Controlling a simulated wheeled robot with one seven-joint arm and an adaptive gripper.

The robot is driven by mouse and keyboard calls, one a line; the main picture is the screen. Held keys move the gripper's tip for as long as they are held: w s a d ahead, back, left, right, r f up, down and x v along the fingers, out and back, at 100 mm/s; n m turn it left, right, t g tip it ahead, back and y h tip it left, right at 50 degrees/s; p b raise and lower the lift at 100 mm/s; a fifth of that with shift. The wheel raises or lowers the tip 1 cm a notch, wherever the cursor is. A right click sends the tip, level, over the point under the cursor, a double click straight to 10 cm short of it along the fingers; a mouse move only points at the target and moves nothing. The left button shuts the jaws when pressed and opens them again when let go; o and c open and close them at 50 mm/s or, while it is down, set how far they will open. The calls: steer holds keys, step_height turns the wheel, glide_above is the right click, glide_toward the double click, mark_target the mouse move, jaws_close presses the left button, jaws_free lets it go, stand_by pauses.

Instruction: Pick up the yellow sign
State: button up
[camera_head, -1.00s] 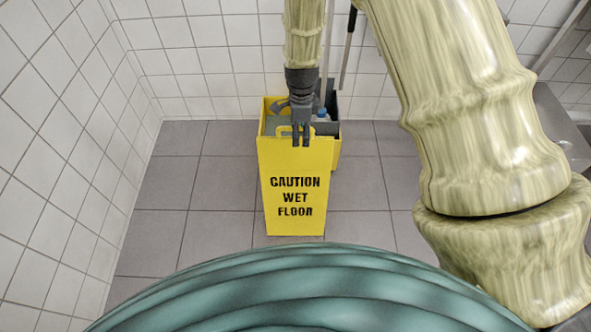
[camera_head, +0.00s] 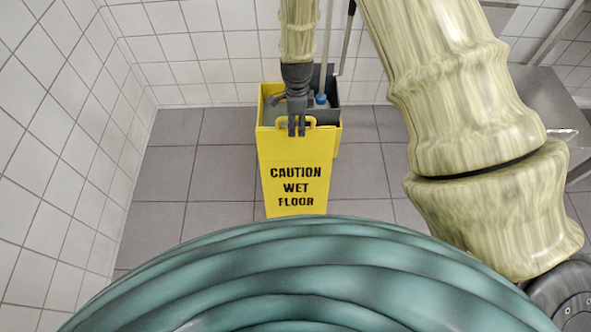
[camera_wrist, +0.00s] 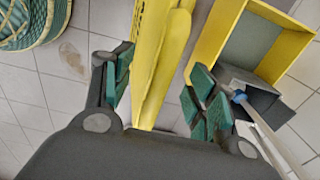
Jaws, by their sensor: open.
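The yellow sign (camera_head: 294,172) stands upright on the grey floor with "CAUTION WET FLOOR" in black on its face. It has a handle loop at its top edge. My gripper (camera_head: 297,130) is at the top of the sign in the head view, in front of or over the handle. In the wrist view my gripper (camera_wrist: 160,92) is open, with green pads on both fingers. The sign (camera_wrist: 158,70) passes between the two fingers, with a gap visible on each side. Whether either pad touches it I cannot tell.
A yellow and grey mop bucket (camera_head: 331,92) stands right behind the sign, with a mop handle (camera_wrist: 262,130) rising from it. Tiled walls (camera_head: 60,110) close the left and back. A metal table (camera_head: 545,100) stands at right. Floor left of the sign is clear.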

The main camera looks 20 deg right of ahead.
steer(key=f, duration=0.4)
steer(key=shift+s+a+f, duration=0.1)
steer(key=shift+a+f, duration=0.1)
steer(key=shift+f, duration=0.2)
jaws_close()
